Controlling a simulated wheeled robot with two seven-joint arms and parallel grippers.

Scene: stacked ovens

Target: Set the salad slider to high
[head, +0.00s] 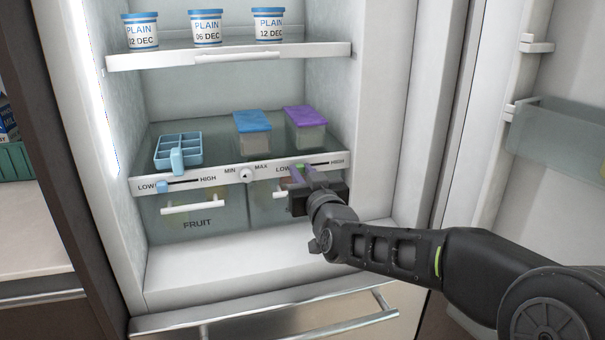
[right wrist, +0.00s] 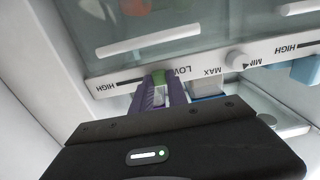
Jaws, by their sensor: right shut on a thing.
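The right-hand slider's green knob (right wrist: 160,77) sits on the white shelf front, close to the LOW end of its track. In the head view the green knob (head: 299,173) shows only in part behind my fingers. My right gripper (head: 302,172) is at the track, its fingers shut on the green knob; they also show in the right wrist view (right wrist: 160,92). The dark track runs on from the knob to the HIGH label. The right drawer (head: 266,208) below is partly covered by my gripper, and its label is hidden. My left gripper is not in view.
The left drawer (head: 197,224) reads FRUIT, with a blue slider (head: 163,186) near LOW. A round MIN–MAX dial (head: 246,175) sits between the sliders. Blue-lidded (head: 252,121) and purple-lidded (head: 305,115) boxes and a blue tray (head: 178,148) stand on the shelf. The open door (head: 545,180) is at right.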

